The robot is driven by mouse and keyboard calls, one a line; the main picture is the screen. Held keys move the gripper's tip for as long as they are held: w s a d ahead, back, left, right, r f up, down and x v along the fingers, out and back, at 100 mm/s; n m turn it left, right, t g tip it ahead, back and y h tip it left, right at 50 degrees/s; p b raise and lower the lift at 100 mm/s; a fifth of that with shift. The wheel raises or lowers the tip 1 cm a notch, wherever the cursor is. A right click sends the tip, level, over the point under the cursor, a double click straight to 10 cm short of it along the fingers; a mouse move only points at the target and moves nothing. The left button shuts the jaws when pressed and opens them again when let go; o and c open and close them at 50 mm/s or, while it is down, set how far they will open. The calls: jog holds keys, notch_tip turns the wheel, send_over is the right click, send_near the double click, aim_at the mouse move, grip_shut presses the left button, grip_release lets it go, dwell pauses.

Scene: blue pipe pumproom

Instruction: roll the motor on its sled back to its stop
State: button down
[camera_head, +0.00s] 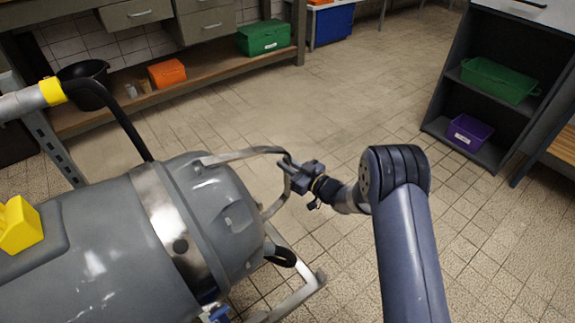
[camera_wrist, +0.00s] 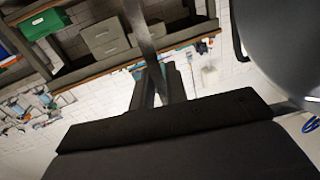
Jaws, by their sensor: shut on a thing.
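The grey motor (camera_head: 120,250) fills the lower left of the head view, with a bright metal band around its body. A curved metal handle (camera_head: 240,154) stands out from its right end. My gripper (camera_head: 288,170) is at the outer bend of this handle, shut on it. In the wrist view the handle bar (camera_wrist: 143,35) runs down to my gripper's fingers (camera_wrist: 155,85). The motor's grey end (camera_wrist: 285,45) shows at the upper right there. A pale frame part (camera_head: 295,298) shows below the motor; most of the sled and the stop are hidden.
A bench (camera_head: 190,95) with a green box (camera_head: 263,38) and an orange box (camera_head: 166,74) stands at the back. A dark shelf unit (camera_head: 448,130) with a green crate (camera_head: 498,80) and purple bin (camera_head: 468,133) is at the right. Tiled floor between is clear.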

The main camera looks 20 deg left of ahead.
jog(key=shift+w+d+r, duration=0.2)
jog(key=shift+w, duration=0.25)
jog(key=c, duration=1.5)
grip_release()
jog(key=shift+f, duration=0.1)
jog(key=shift+s, duration=0.1)
jog(key=p+v, duration=0.3)
jog(key=v, duration=0.7)
jog(key=shift+s+d, duration=0.15)
jog(key=shift+d, duration=0.2)
